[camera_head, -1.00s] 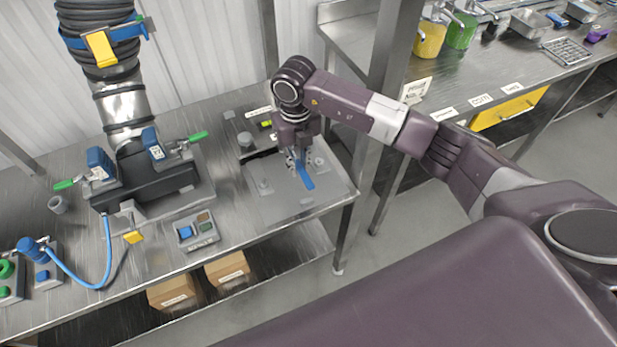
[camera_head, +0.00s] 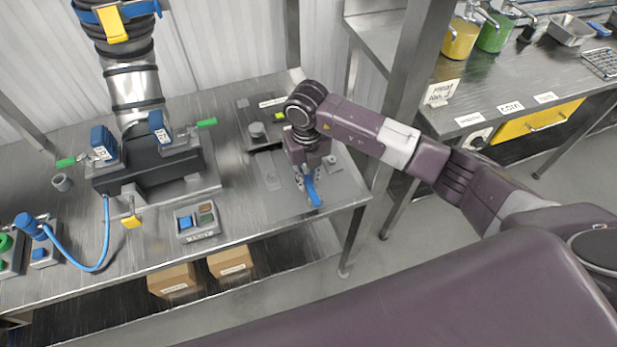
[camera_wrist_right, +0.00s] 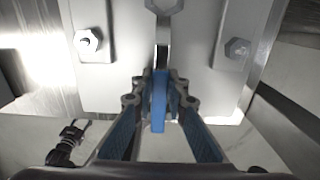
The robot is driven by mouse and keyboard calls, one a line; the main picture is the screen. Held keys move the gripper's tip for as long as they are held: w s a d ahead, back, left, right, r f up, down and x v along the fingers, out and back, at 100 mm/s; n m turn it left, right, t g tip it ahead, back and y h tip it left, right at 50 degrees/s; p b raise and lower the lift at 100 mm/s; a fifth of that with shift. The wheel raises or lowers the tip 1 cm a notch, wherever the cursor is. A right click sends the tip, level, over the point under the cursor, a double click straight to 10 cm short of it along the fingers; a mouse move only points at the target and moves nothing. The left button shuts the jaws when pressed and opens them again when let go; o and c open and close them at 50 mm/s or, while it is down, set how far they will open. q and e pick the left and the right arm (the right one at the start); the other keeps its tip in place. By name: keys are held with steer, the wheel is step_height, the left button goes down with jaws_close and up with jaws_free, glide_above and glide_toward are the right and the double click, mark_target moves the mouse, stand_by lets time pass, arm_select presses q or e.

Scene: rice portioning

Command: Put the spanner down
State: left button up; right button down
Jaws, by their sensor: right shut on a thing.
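The spanner has a blue handle (camera_head: 313,190) and a grey metal shaft with a ring-like head (camera_wrist_right: 163,6) in the right wrist view. My right gripper (camera_head: 306,174) is shut on the spanner, with its fingers around the blue handle (camera_wrist_right: 158,105). It is over the grey plate at the right end of the steel bench (camera_head: 235,215). The wrist view shows the head pointing away from the gripper, over the plate (camera_wrist_right: 198,75) between two hex bolts. I cannot tell whether the spanner touches the plate. My left gripper is not in view.
A steel post (camera_head: 405,100) rises close to my right arm. Cardboard boxes (camera_head: 230,262) sit on the lower shelf. The bench front beside the button box is clear.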

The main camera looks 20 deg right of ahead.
mark_target(308, 179)
steer(key=c, duration=2.2)
jaws_free()
steer(key=o, duration=0.3)
steer(key=shift+w+d+f, duration=0.1)
steer(key=shift+d+f, duration=0.05)
arm_select(q)
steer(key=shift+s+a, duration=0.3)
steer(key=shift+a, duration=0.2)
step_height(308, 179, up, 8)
steer(key=p, duration=0.8)
arm_select(e)
step_height(308, 179, up, 12)
steer(key=shift+r, duration=0.25)
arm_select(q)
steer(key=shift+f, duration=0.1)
